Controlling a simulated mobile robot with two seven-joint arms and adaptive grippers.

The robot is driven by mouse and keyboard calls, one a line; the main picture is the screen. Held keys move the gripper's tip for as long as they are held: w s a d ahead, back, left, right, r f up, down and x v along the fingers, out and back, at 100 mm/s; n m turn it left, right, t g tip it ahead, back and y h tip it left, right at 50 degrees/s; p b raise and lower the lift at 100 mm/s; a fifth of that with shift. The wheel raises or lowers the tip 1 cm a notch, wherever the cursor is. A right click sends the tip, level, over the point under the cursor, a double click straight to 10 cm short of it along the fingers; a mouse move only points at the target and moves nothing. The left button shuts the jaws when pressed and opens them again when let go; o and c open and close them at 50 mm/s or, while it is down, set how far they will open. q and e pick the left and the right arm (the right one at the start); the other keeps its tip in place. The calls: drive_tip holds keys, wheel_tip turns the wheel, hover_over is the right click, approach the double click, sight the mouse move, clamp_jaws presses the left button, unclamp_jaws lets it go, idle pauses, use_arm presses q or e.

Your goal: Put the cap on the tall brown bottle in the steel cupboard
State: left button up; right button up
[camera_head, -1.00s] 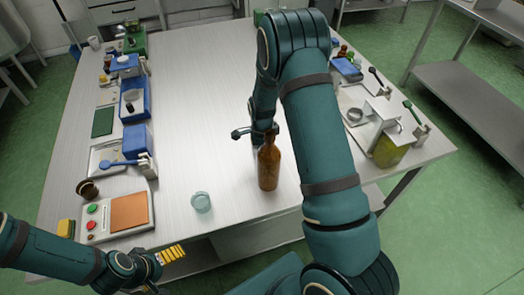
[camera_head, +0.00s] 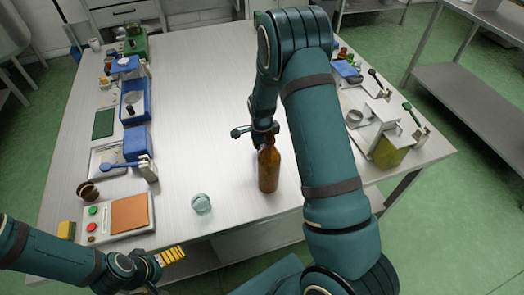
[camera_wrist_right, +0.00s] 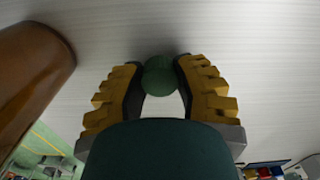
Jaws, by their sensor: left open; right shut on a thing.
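The tall brown bottle (camera_head: 268,170) stands upright on the pale worktop near its front edge, and its side fills the upper left of the right wrist view (camera_wrist_right: 30,75). My right gripper (camera_wrist_right: 160,75) is shut on a round green thing (camera_wrist_right: 160,76), which looks like the cap, held between the two fingertips. In the head view this gripper (camera_head: 256,132) is just behind the bottle's neck, partly hidden, and the cap cannot be made out there. The cap is beside the bottle, apart from it. My left gripper (camera_head: 172,256) is open and empty at the front left. No steel cupboard shows clearly around the bottle.
A small clear glass jar (camera_head: 201,204) stands left of the bottle. A control box (camera_head: 118,216) with coloured buttons and several blue devices line the left side. A metal press-like device (camera_head: 380,120) stands at the right. The middle of the worktop is clear.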

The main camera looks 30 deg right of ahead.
wheel_tip(320, 180, up, 9)
drive_tip(key=shift+f+p, duration=0.15)
drive_tip(key=shift+p, duration=0.65)
drive_tip(key=s+a+r+n+p, duration=0.3)
drive_tip(key=s+a+r+n, duration=0.15)
drive_tip(key=a+n, duration=0.6)
drive_tip(key=shift+s+a+f+n+b, duration=0.55)
drive_tip(key=shift+f+n, duration=0.2)
drive_tip(key=shift+n, duration=0.75)
drive_tip(key=shift+s+a+f+n+b, duration=0.5)
drive_tip(key=shift+a+f+n, duration=0.2)
drive_tip(key=shift+n, duration=0.75)
drive_tip(key=shift+s+a+f+n+b, duration=0.45)
drive_tip(key=shift+s+a+f+n, duration=0.25)
drive_tip(key=shift+n, duration=0.8)
drive_tip(key=shift+w+d, duration=0.1)
